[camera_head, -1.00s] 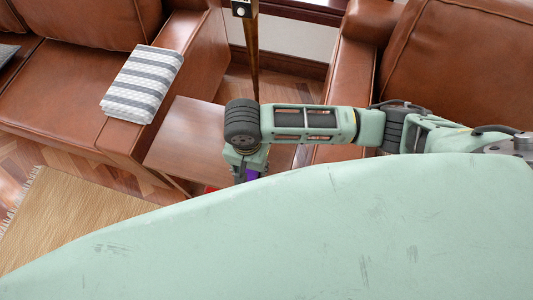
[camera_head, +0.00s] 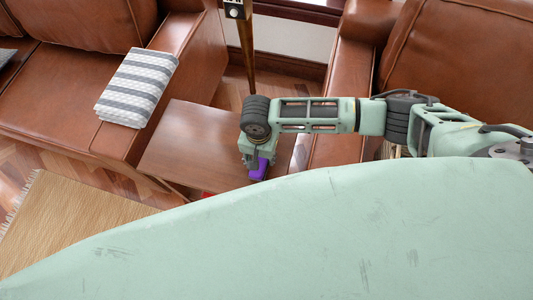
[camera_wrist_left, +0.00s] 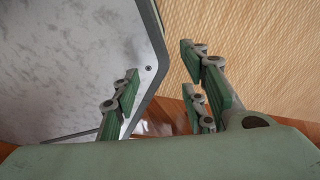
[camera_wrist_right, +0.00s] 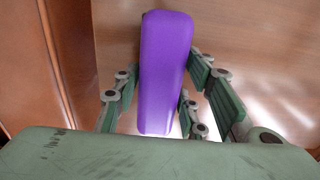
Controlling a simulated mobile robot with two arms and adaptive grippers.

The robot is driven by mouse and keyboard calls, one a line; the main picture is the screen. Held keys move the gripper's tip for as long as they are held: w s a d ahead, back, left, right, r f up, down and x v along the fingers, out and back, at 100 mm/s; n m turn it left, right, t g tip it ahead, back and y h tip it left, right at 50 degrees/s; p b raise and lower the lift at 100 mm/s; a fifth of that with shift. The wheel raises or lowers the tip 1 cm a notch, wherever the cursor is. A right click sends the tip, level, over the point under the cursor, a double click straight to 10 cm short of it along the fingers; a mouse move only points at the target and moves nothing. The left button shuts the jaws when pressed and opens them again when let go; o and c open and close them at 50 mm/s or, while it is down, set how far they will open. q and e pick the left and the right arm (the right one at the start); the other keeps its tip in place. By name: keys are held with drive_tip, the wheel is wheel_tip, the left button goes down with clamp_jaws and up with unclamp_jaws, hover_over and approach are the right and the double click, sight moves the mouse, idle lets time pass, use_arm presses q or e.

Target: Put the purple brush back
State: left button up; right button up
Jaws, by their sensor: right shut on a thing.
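The purple brush (camera_head: 258,170) is in my right gripper (camera_head: 257,160), over the brown wooden side table (camera_head: 187,150). In the right wrist view the purple brush (camera_wrist_right: 165,65) lies lengthwise between the fingers of my right gripper (camera_wrist_right: 162,90), with wood surface behind it. The brush's underside is hidden, and I cannot tell whether it touches the table. My left gripper (camera_wrist_left: 162,90) shows only in the left wrist view. Its fingers are apart with nothing between them.
A brown leather sofa (camera_head: 60,85) with a striped cloth (camera_head: 138,87) stands left of the table, and a leather armchair (camera_head: 465,55) right. A wooden pole (camera_head: 246,55) stands behind. A woven rug (camera_head: 70,225) lies at left. A small red thing (camera_head: 207,193) is mostly hidden by my body.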

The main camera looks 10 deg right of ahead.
drive_tip(key=shift+s+a, duration=0.15)
drive_tip(key=shift+a, duration=0.25)
drive_tip(key=o, duration=0.7)
drive_tip(key=shift+f, duration=0.2)
drive_tip(key=shift+c, duration=0.2)
drive_tip(key=o, duration=0.4)
drive_tip(key=shift+s+d, duration=0.1)
drive_tip(key=shift+o, duration=0.2)
